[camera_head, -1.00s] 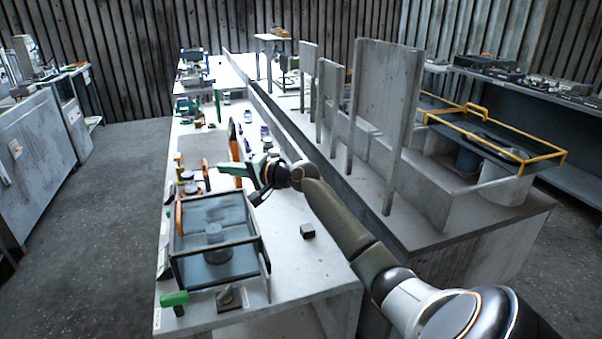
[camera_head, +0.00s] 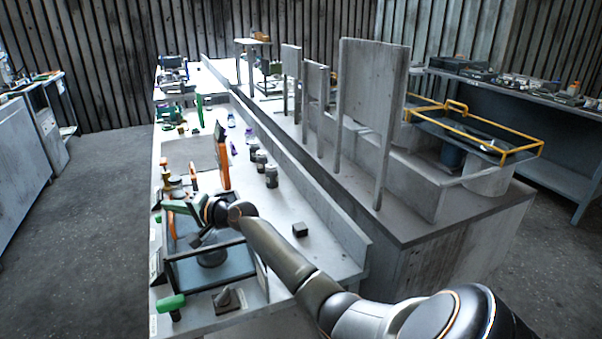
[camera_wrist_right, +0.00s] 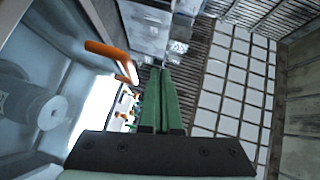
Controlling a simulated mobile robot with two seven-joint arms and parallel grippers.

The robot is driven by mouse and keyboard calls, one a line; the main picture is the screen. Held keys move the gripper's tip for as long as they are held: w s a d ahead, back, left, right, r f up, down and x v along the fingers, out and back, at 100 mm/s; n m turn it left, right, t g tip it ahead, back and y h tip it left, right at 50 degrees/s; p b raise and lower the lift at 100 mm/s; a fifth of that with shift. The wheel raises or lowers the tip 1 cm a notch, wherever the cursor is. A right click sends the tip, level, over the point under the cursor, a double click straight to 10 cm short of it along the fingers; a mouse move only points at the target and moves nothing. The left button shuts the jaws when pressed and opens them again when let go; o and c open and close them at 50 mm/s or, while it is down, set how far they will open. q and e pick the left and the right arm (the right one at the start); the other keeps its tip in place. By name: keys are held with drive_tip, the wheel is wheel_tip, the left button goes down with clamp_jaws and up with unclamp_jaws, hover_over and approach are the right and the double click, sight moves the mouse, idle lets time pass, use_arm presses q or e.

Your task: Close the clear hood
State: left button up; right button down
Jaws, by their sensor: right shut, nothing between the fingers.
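The clear hood (camera_head: 197,272), a dark-framed box with see-through panels, stands on the near part of the left bench. A grey round part (camera_head: 212,258) shows inside it. It also shows at the left of the wrist view, with a pale cylinder (camera_wrist_right: 38,106) behind the panel. My right gripper (camera_head: 172,206) is over the hood's far left part and hides some of it. Its green fingers (camera_wrist_right: 163,98) are together and empty. An orange handle (camera_wrist_right: 112,56) is just left of the fingers in the wrist view; contact cannot be told. My left gripper is out of view.
An upright orange frame (camera_head: 222,163) and several dark jars (camera_head: 271,175) stand beyond. A raised ledge (camera_head: 300,185) bounds the bench.

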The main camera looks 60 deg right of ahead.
drive_tip(key=shift+w+a+f, duration=0.25)
drive_tip(key=shift+a+f, duration=0.15)
drive_tip(key=shift+f, duration=0.15)
idle(0.4)
drive_tip(key=shift+r+p, duration=0.45)
drive_tip(key=shift+r, duration=0.1)
drive_tip(key=s+a+r+p, duration=0.2)
drive_tip(key=s+r+p, duration=0.3)
drive_tip(key=s+r, duration=0.2)
wheel_tip(320, 180, up, 3)
drive_tip(key=shift+f, duration=0.15)
